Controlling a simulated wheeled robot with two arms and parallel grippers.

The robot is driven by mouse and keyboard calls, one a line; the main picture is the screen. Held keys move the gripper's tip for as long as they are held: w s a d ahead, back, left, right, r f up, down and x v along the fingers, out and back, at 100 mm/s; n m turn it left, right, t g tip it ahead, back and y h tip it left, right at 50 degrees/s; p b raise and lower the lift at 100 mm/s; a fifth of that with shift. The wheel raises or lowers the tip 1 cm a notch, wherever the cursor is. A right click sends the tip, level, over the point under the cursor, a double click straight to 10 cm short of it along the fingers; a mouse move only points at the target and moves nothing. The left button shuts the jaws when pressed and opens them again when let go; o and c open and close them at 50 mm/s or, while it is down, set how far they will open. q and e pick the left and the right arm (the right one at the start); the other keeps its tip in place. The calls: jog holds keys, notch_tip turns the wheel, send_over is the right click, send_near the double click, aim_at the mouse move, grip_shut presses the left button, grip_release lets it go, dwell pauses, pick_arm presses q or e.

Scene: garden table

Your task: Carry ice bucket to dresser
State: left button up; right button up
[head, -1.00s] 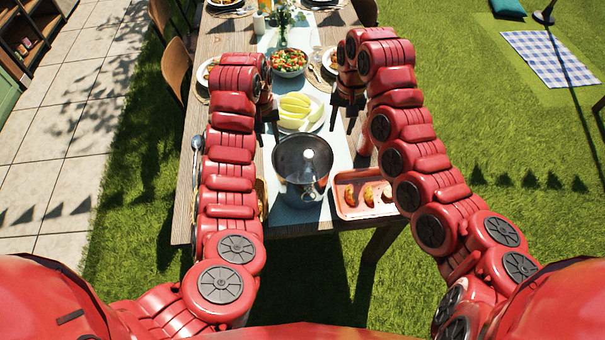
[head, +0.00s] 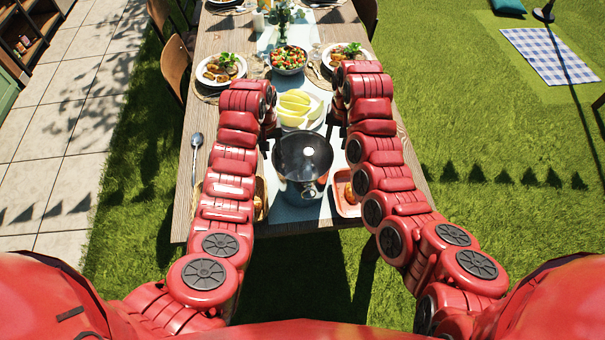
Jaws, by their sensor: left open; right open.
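A round, dark metal vessel with a shiny rim, apparently the ice bucket (head: 301,188), stands upright near the front edge of the table. A pale round spot shows at its top centre; I cannot tell whether this is a lid knob. My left gripper (head: 267,137) is open and empty at its far left side. My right gripper (head: 338,129) is open and empty at its far right side. Neither visibly holds the vessel, and the fingers are partly hidden by my arms. A brown shelf unit with a green lower part, perhaps the dresser (head: 20,45), shows at the upper left.
The garden table (head: 188,215) holds a plate of yellow fruit (head: 297,108) just behind the vessel. A salad bowl (head: 289,60) and plates of food (head: 221,68) stand farther back. A partly hidden pink tray (head: 343,205) lies right of the vessel. Chairs (head: 176,68) line the left side; paving (head: 62,105) lies beyond.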

aim_at(332, 157)
pick_arm(q)
jog(key=f, duration=0.9)
jog(key=shift+d+f, duration=0.25)
jog(key=shift+f, duration=0.15)
pick_arm(e)
jog(key=f, duration=0.9)
jog(key=shift+a+f, duration=0.3)
pick_arm(q)
grip_shut()
pick_arm(e)
grip_shut()
pick_arm(q)
jog(key=shift+d+r, duration=0.1)
jog(key=shift+d, duration=0.05)
pick_arm(e)
jog(key=shift+a, duration=0.15)
